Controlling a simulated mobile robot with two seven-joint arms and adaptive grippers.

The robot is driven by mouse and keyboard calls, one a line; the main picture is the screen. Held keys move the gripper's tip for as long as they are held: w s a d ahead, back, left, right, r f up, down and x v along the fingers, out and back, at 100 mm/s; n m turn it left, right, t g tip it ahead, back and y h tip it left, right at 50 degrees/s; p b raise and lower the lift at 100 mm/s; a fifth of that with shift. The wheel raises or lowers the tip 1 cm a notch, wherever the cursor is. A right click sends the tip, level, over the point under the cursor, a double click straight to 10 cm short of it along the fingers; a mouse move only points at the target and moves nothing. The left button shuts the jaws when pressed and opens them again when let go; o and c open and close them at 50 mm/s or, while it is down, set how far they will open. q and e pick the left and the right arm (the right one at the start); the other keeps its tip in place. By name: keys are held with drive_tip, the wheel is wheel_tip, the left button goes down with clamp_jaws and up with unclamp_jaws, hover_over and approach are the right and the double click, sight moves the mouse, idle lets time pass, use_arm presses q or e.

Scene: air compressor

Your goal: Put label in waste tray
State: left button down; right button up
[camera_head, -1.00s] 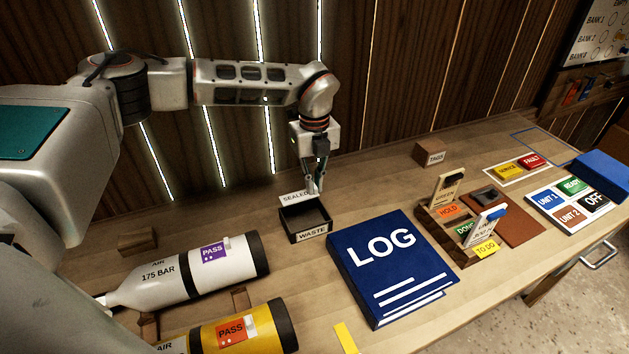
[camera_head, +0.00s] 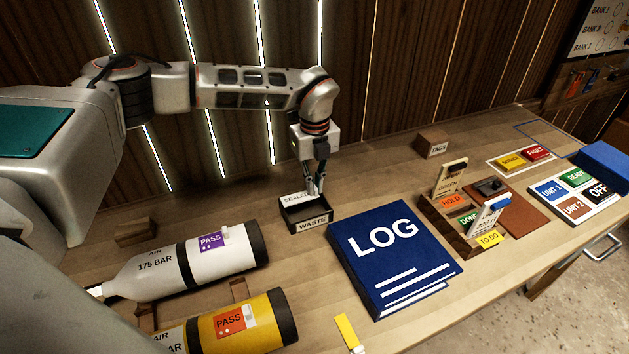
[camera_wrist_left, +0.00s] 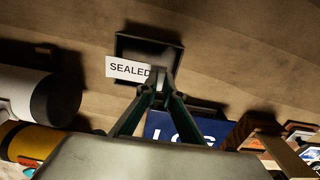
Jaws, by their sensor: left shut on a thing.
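The white SEALED label (camera_head: 295,198) is held between the fingertips of my left gripper (camera_head: 313,193). It also shows in the left wrist view (camera_wrist_left: 127,69), where my left gripper (camera_wrist_left: 160,85) is shut on its right end. The small black tray marked WASTE (camera_head: 313,224) stands on the bench right under the gripper. In the wrist view, the label overlaps the tray (camera_wrist_left: 150,40) and sticks out past its left side. In the head view, the label is at the tray's opening near its back left. I cannot tell whether it touches the tray. My right gripper is not in view.
A blue LOG binder (camera_head: 385,255) lies right of the tray. A white cylinder (camera_head: 180,265) and a yellow cylinder (camera_head: 235,318) lie in front left. A wooden card holder (camera_head: 450,225) and a TAGS block (camera_head: 432,145) stand further right. The bench behind the tray is clear.

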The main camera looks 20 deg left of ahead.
use_arm(q)
drive_tip(key=shift+f+b, duration=1.1)
drive_tip(key=shift+f, duration=1.85)
drive_tip(key=c, duration=2)
unclamp_jaws()
drive_tip(key=shift+c, duration=0.2)
drive_tip(key=shift+r, duration=0.1)
wheel_tip(320, 180, up, 12)
drive_tip(key=shift+f, duration=0.1)
drive_tip(key=shift+s, duration=0.1)
